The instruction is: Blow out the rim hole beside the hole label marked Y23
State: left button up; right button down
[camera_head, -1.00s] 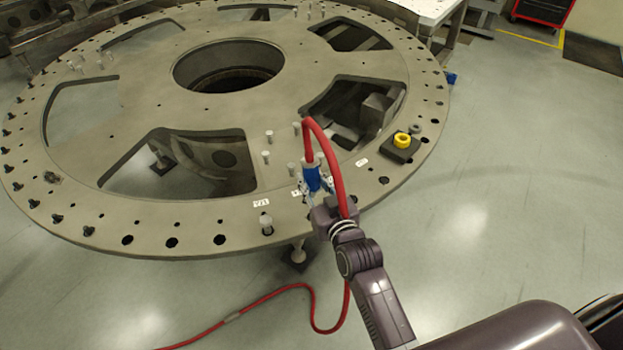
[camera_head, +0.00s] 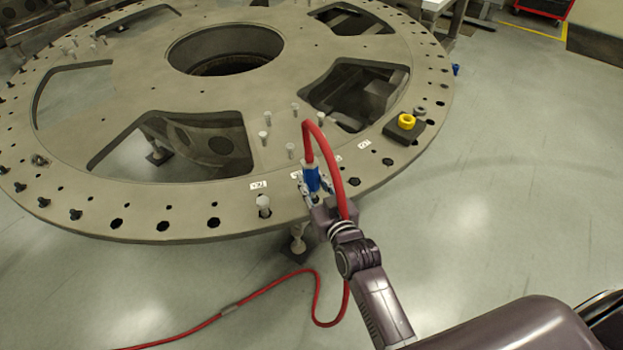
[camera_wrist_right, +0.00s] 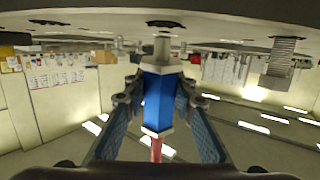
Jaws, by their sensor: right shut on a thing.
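My right gripper (camera_head: 314,190) is shut on a blue air nozzle (camera_head: 311,178) with a red hose (camera_head: 334,165) that loops up and over it. In the right wrist view the blue nozzle body (camera_wrist_right: 158,95) sits between the two fingers, its grey tip close to the plate's surface. The large round turret plate (camera_head: 190,112) has rim holes along its edge. Small white hole labels lie near the nozzle, one to its left (camera_head: 258,185) and one to its right (camera_head: 364,144); their text is too small to read surely. My left gripper is out of view.
A pin (camera_head: 263,204) stands in a rim hole left of the gripper, and several pins stand on the plate behind the nozzle. A dark block with a yellow ring (camera_head: 406,121) sits on the right rim. The hose trails across the floor.

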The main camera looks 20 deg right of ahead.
aim_at(311, 162)
jog(key=shift+f+b, duration=0.4)
jog(key=shift+f, duration=0.15)
dwell(1.0)
jog(key=shift+s+f, duration=0.15)
jog(key=shift+f, duration=0.25)
dwell(1.1)
jog(key=r+p, duration=0.8)
jog(key=shift+w+r, duration=0.2)
jog(key=shift+r, duration=0.2)
